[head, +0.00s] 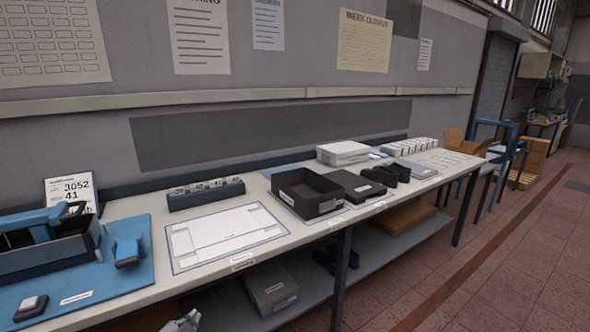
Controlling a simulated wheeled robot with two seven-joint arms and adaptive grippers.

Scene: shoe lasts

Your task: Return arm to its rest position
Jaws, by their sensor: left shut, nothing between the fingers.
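The tip of my left gripper (184,322) shows at the bottom edge of the head view, in front of and below the front edge of the long white workbench (140,288). Only a small part of it is visible. It is shut with nothing held, and apart from everything on the bench. The rest of the left arm is out of the frame. My right gripper is not in view.
A blue mat (120,272) with a blue and black fixture lies at the left. A lower shelf holds a grey box (270,288). The tiled floor at right is clear.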

